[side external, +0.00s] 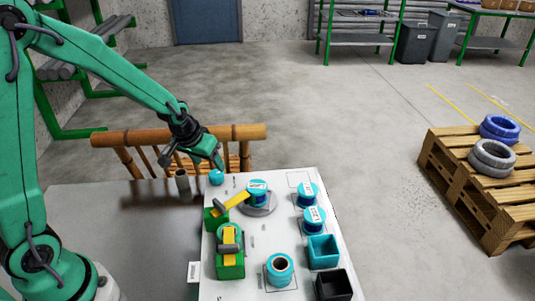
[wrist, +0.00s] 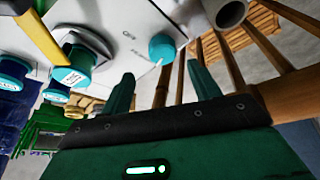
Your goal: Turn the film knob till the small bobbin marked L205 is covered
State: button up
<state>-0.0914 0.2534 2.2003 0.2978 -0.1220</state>
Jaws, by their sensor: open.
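A round teal knob (side external: 216,177), likely the film knob, is at the far left corner of the white board (side external: 250,240). My gripper (side external: 212,163) is open just above and behind it. In the wrist view the knob (wrist: 162,48) appears between and beyond my spread fingertips (wrist: 160,70), apparently untouched. A small labelled teal bobbin (side external: 257,190) sits on a grey disc, with a yellow strip (side external: 235,201) leading toward it. Two more labelled bobbins (side external: 308,194) (side external: 314,220) stand at the right. The labels are too small to read, so I cannot tell which is L205.
A grey cylinder (side external: 182,181) stands left of the knob, and a bamboo railing (side external: 245,133) is behind. Green blocks (side external: 230,268), an unlabelled bobbin (side external: 280,269), a teal box (side external: 323,252) and a black box (side external: 334,286) occupy the board's nearer part.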

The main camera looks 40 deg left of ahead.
aim_at(216, 174)
jog(key=shift+x, duration=3.1)
jog(key=shift+a, duration=0.2)
jog(key=shift+c, duration=0.2)
jog(key=c, duration=0.9)
